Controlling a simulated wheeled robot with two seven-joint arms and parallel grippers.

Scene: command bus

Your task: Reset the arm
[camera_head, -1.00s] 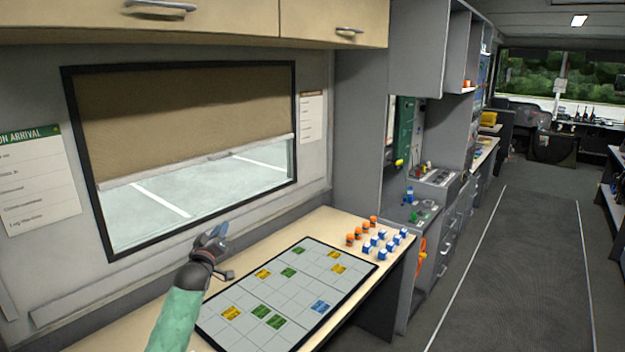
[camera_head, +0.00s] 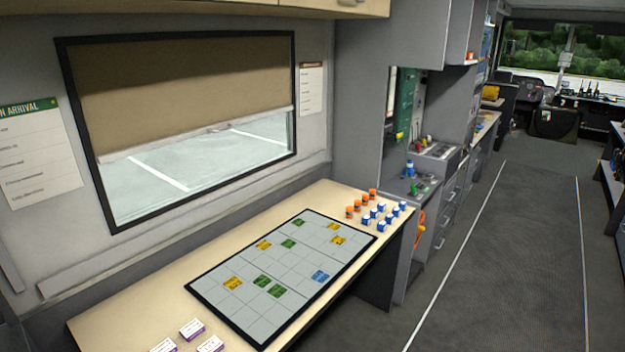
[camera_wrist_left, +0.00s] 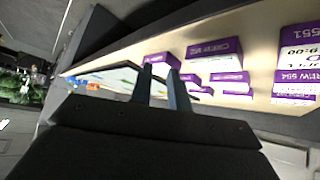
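My left gripper (camera_wrist_left: 160,72) shows in the left wrist view, its two dark fingers apart with a gap between them and nothing visibly held. It is beside the desk, with white and purple card boxes (camera_wrist_left: 214,50) beyond the fingertips, apart from them as far as I can tell. Neither arm is in the head view. My right gripper is in no view.
A grid board (camera_head: 230,309) with yellow, green and blue tiles lies on the desk (camera_head: 130,300). Orange pieces (camera_head: 361,205) and blue-white pieces (camera_head: 381,215) stand at its far end. Card boxes (camera_head: 192,328) sit at the near end. The aisle floor (camera_head: 500,270) at right is clear.

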